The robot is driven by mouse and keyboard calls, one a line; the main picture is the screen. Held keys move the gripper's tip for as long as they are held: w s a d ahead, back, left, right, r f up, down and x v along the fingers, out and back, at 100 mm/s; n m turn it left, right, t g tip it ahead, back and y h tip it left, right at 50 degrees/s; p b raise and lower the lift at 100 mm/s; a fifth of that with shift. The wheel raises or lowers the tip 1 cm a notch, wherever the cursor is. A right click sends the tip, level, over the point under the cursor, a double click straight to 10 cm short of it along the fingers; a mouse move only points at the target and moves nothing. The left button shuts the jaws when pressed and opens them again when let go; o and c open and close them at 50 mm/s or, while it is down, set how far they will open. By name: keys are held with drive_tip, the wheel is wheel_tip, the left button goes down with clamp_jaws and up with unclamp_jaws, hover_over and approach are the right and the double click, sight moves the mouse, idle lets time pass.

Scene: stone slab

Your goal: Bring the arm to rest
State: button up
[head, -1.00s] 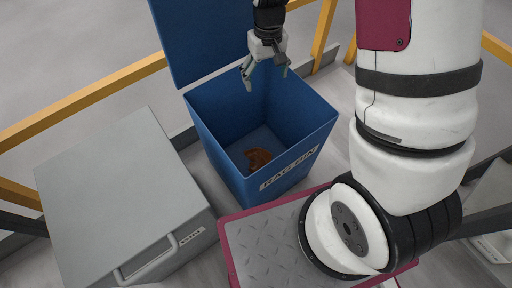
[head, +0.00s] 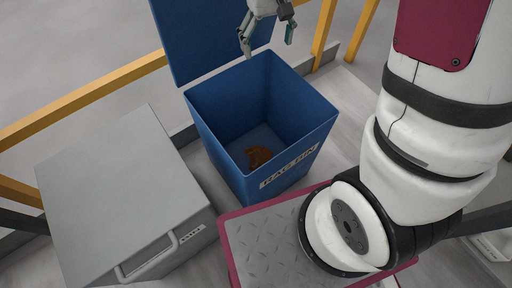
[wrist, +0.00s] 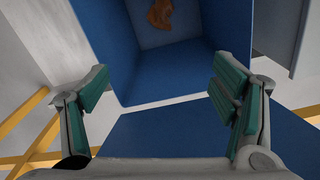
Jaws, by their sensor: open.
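My gripper (head: 268,38) is open and empty, above the back edge of the blue rag bin (head: 222,110) in the head view. In the wrist view my gripper (wrist: 160,100) has its two teal-padded fingers spread wide, with nothing between them. The bin, labelled RAG BIN, stands with its lid (head: 205,35) raised at the back. A crumpled brown-orange rag (head: 258,157) lies on the bin's floor, apart from my gripper. The rag also shows at the top of the wrist view (wrist: 161,13).
A grey metal box (head: 115,190) with a front handle stands left of the bin. Yellow railings (head: 90,97) run behind. A tread-plate surface with a dark red edge (head: 232,262) is at the front. Open floor (head: 60,50) lies beyond the railing.

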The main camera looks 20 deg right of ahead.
drive_tip(key=shift+r, duration=0.85)
